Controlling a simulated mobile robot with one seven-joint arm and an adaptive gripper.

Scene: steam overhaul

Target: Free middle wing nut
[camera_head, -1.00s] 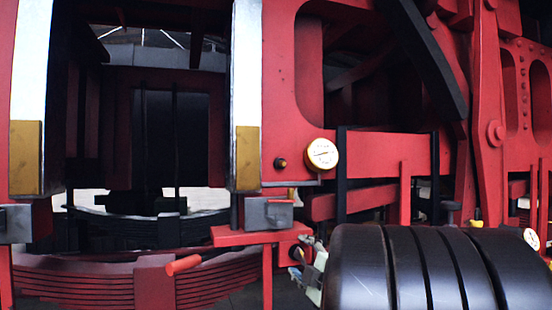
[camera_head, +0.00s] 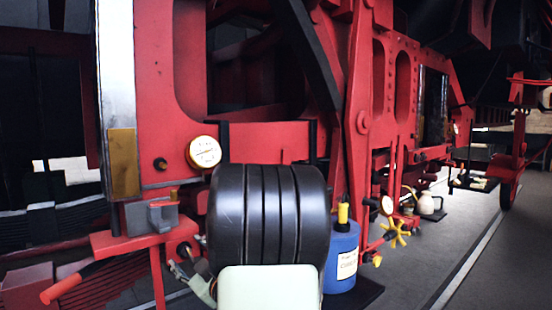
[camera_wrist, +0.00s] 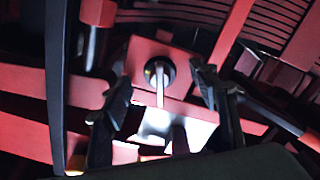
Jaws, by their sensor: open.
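My gripper (camera_wrist: 165,82) is open in the wrist view, one dark finger at each side and nothing between the fingertips. Beyond the gap is a red plate (camera_wrist: 143,53) with a round dark fitting (camera_wrist: 152,70) and a pale metal pin in it. I cannot tell whether this fitting is a wing nut, and I make out no wing nut for certain in either view. In the head view my black ribbed arm hides much of the area beside the red bracket (camera_head: 130,243), and the fingertips cannot be made out there.
A white-faced gauge (camera_head: 205,152) is on the red frame. A grey block (camera_head: 152,217) sits on the bracket, and a red handle (camera_head: 60,289) sticks out to its left. A blue container (camera_head: 342,258) and a yellow handwheel (camera_head: 396,232) are right of my arm. Floor farther right is open.

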